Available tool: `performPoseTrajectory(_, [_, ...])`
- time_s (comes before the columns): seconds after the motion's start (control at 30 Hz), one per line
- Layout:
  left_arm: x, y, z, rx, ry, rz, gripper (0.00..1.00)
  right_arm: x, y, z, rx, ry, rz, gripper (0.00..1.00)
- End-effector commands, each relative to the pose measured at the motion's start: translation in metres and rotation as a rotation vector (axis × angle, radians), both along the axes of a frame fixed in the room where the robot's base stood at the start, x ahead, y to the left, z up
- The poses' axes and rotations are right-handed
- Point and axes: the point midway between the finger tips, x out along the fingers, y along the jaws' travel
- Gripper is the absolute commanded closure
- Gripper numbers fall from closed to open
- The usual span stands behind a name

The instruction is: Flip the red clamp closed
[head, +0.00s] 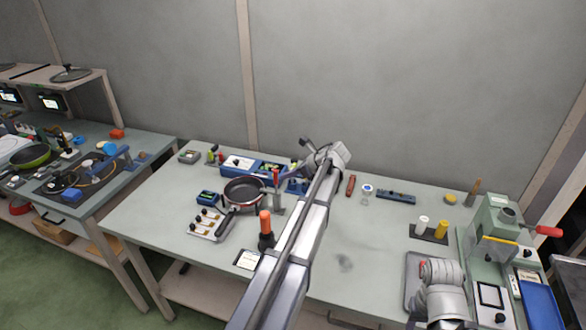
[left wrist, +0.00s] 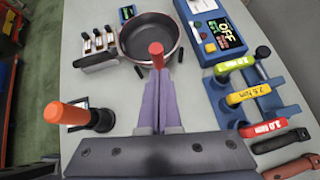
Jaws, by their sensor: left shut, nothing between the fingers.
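The red clamp handle (head: 276,176) stands upright beside the black pan (head: 243,192) in the head view. Its red tip (left wrist: 156,49) shows in the left wrist view, in front of the pan (left wrist: 150,36). My left gripper (left wrist: 159,77) is shut and empty, with its purple fingers pointing at the red handle. The fingertips overlap the lower part of the handle in this view, so I cannot tell if they touch it. In the head view my left arm hides part of the gripper. My right gripper is not in view.
An orange-handled tool (left wrist: 62,113) stands left of my gripper. The bench middle is fairly clear.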

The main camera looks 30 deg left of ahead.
Motion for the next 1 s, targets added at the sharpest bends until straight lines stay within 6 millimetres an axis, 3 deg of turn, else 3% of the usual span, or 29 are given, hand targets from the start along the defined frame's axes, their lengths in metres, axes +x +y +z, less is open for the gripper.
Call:
performPoseTrajectory(0.1, [-0.002,0.006,0.004,-0.028,-0.007,0.0,1.0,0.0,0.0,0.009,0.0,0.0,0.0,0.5])
performPoseTrajectory(1.0, [-0.004,0.017,0.007,-0.023,-0.006,0.001,1.0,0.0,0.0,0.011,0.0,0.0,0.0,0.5])
